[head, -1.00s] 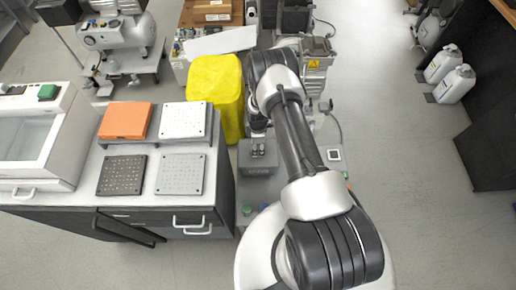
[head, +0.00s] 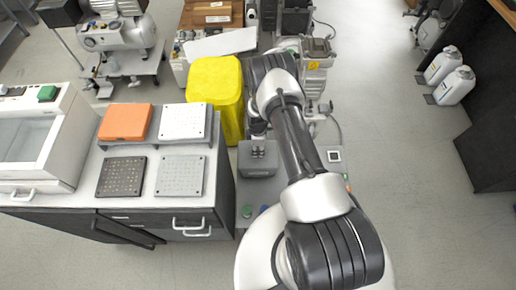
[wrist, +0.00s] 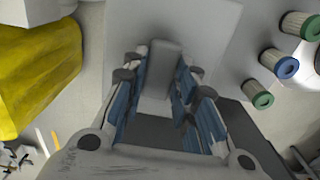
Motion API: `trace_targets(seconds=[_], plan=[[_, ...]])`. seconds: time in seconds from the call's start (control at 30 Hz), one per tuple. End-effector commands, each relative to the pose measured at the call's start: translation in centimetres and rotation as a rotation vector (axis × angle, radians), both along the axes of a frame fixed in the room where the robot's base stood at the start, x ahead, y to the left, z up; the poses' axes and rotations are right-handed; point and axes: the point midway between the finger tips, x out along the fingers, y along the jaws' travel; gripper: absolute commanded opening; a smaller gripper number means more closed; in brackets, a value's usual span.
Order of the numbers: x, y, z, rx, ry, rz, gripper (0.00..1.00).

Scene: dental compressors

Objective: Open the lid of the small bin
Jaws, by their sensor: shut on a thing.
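My gripper (wrist: 160,110) shows in the wrist view with its blue-padded fingers on both sides of a narrow grey handle-like piece (wrist: 165,62). It is shut on this piece. A pale flat surface (wrist: 212,35) lies behind the piece; it may be the small bin's lid, but its full outline is cut off. I cannot tell from the head view whether the lid is raised. No other small bin is clear in view.
A yellow bin (head: 215,82) stands left of my arm and fills the left of the wrist view (wrist: 35,75). Round-ended cylinders, one blue-rimmed (wrist: 285,67), lie at right. A counter (head: 145,203) with an orange block (head: 126,121) is left. Floor at right (head: 410,170) is clear.

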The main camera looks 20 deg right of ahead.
Motion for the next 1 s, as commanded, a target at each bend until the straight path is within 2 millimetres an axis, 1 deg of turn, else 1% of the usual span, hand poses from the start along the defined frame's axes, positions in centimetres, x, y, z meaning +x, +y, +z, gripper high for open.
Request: trace_targets(seconds=[0.03, 0.1, 0.13, 0.53, 1.0], plan=[[-0.04, 0.02, 0.00, 0.000, 0.001, 0.000, 0.05], [-0.04, 0.02, 0.00, 0.000, 0.001, 0.000, 0.01], [-0.04, 0.02, 0.00, 0.000, 0.001, 0.000, 0.00], [0.00, -0.04, 0.03, 0.000, 0.001, 0.000, 0.00], [0.76, -0.78, 0.75, -0.001, -0.005, 0.000, 0.00]])
